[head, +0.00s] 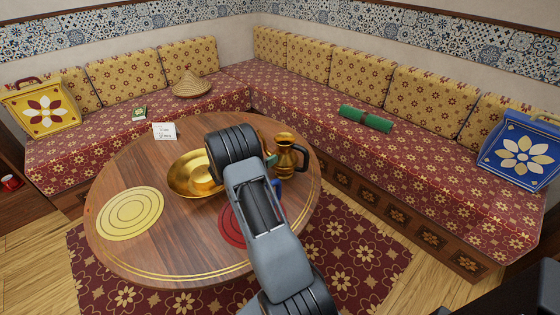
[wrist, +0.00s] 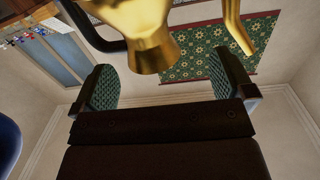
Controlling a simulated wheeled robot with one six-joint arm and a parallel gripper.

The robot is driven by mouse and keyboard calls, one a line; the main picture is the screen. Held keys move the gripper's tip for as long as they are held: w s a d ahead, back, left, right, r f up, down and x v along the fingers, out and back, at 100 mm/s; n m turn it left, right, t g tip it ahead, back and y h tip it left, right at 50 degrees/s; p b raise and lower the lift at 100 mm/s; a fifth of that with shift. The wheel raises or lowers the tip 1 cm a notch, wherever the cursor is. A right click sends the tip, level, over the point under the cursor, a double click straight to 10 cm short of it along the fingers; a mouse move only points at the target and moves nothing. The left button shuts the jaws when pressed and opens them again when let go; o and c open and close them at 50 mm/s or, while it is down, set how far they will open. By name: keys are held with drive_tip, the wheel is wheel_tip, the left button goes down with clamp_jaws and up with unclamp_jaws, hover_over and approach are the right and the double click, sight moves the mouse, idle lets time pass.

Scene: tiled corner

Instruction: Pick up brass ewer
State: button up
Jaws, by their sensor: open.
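The brass ewer (head: 286,161) stands upright on the round wooden table (head: 165,240), right of the brass basin (head: 178,183). My arm crosses in front of the ewer's left side in the head view and hides most of my gripper. In the wrist view the brass ewer (wrist: 150,38) fills the top middle, with its dark handle at left and its spout at right. My gripper (wrist: 163,82) is open, with one green-padded finger on each side of the picture. The ewer's golden body shows beyond and between the fingertips. I cannot tell whether either finger touches it.
A yellow round mat (head: 130,213) lies at the table's left, and a red mat (head: 230,226) is partly behind my arm. A small card (head: 164,131) stands at the back edge.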

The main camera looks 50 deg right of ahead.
sight(278, 152)
drive_tip(key=shift+s+d+f+m+g, duration=0.2)
drive_tip(key=shift+s+f+m+g, duration=0.15)
drive_tip(key=shift+f+g, duration=0.25)
drive_tip(key=shift+s+d+f+g, duration=0.2)
drive_tip(key=shift+s+d+g, duration=0.2)
drive_tip(key=shift+d, duration=0.2)
drive_tip(key=shift+x, duration=3)
drive_tip(key=shift+w+r, duration=0.1)
drive_tip(key=c, duration=1.8)
